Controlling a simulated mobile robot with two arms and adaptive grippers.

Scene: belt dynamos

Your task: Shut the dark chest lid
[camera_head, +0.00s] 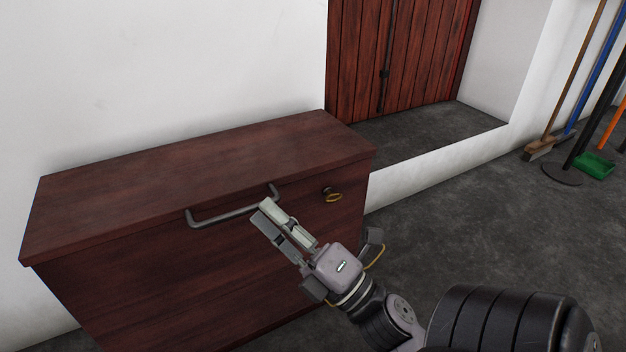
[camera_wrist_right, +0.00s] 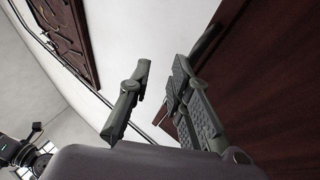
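The dark red-brown wooden chest (camera_head: 190,290) stands against the white wall in the head view. Its lid (camera_head: 200,168) lies flat on top, and no open gap shows under its edge. My left gripper is out of view.
A red plank door (camera_head: 400,50) is set in a recess behind the chest's right end. A broom (camera_head: 540,148) and a green dustpan (camera_head: 594,165) stand by the wall at the far right. The grey floor (camera_head: 455,210) right of the chest is clear.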

